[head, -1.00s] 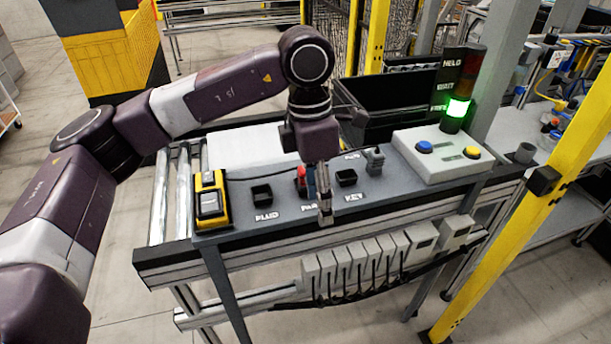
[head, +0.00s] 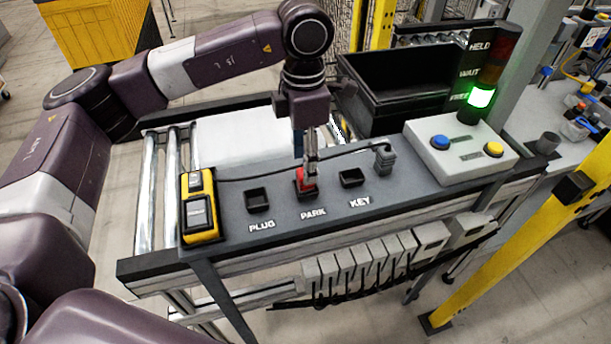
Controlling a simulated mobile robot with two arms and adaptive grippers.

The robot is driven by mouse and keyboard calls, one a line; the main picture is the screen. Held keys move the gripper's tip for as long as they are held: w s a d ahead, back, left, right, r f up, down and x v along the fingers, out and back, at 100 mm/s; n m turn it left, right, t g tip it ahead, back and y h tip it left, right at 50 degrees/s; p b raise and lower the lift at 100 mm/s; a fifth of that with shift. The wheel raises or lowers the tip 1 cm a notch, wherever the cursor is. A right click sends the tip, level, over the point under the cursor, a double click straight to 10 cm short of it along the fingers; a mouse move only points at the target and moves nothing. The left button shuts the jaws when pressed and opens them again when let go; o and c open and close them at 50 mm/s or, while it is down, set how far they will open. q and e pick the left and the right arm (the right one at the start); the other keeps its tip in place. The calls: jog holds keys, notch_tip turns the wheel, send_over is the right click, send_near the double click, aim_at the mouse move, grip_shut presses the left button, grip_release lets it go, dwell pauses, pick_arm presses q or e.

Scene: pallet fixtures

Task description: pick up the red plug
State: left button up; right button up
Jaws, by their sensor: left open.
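The red plug (head: 307,182) sits in the socket labelled PARK on the grey panel (head: 230,231), between the PLUG socket (head: 258,199) and the KEY socket (head: 351,177). A dark cable runs across the panel behind it to a grey fitting (head: 385,161) on the right. My left gripper (head: 311,164) points down right at the plug, with its open fingers overlapping the plug's upper part in the picture. I cannot tell whether the fingers touch it. My right gripper is not in view.
A yellow and black device (head: 200,207) stands at the panel's left end. A button box (head: 461,150) with blue and yellow buttons and a lit green stack light (head: 481,97) are on the right. A black bin (head: 401,88) and a white box (head: 240,138) lie behind.

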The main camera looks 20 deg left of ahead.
pick_arm(q)
notch_tip(320, 180, down, 2)
jog(key=shift+w+p, duration=0.15)
jog(key=shift+p, duration=0.65)
jog(key=f, duration=0.2)
jog(key=shift+w+f, duration=0.25)
jog(key=shift+f, duration=0.05)
grip_shut()
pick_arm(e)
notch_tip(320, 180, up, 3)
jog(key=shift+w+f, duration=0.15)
